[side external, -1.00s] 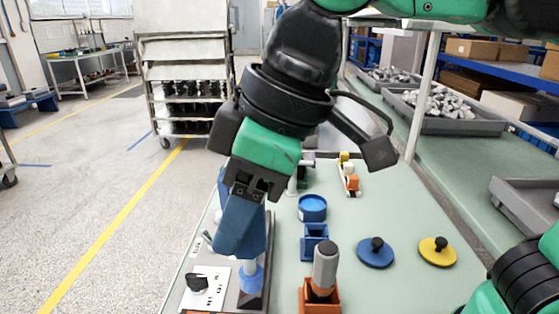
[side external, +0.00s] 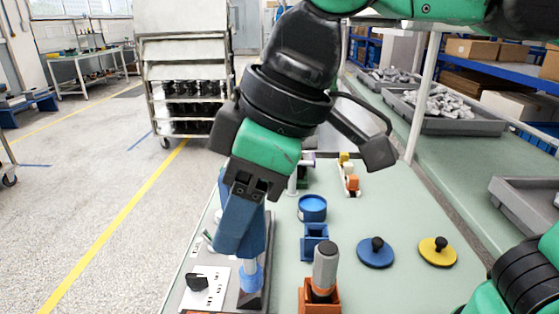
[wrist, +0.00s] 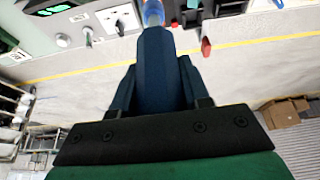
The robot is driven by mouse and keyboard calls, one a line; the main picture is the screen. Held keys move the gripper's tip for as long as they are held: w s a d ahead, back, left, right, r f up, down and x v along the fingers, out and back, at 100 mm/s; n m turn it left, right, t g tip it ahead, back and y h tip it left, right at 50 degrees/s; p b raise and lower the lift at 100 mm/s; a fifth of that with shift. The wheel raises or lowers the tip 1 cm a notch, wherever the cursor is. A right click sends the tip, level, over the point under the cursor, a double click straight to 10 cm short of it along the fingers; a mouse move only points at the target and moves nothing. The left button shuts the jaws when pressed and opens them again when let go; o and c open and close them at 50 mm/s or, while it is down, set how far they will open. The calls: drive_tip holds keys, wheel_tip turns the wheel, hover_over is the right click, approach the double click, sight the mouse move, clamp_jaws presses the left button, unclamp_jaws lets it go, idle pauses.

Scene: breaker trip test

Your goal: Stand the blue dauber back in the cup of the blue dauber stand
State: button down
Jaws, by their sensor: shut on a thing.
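My gripper (side external: 252,258) points down at the left of the green bench, with its dark blue fingers shut on a light blue piece that looks like the blue dauber (side external: 250,277). It also shows at the fingertips (wrist: 153,14) in the wrist view; the fingers hide most of it. It is over a grey panel, and I cannot tell if its lower end touches. The blue dauber stand (side external: 315,243), a square blue cup, stands to the right of the gripper and looks empty. A round blue pot (side external: 312,206) stands behind it.
A grey dauber (side external: 325,265) stands in an orange-brown stand (side external: 320,296) in front of the blue stand. A blue lid (side external: 376,255) and a yellow lid (side external: 437,252) lie to the right. A black knob (side external: 197,283) sits on the panel at left. Small blocks (side external: 349,175) stand behind.

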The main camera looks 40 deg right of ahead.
drive_tip(key=w+d+f+m+t+h, duration=0.15)
drive_tip(key=w+d+f+m, duration=0.3)
drive_tip(key=w+d, duration=0.5)
drive_tip(key=m+h, duration=0.2)
drive_tip(key=m, duration=0.3)
hover_over(307, 225)
drive_tip(key=s, duration=0.2)
wheel_tip(307, 225, down, 2)
drive_tip(key=shift+f+n, duration=0.1)
drive_tip(key=shift+n, duration=0.15)
drive_tip(key=shift+f, duration=2.9)
drive_tip(key=shift+f, duration=3.05)
drive_tip(key=shift+c, duration=1.7)
unclamp_jaws()
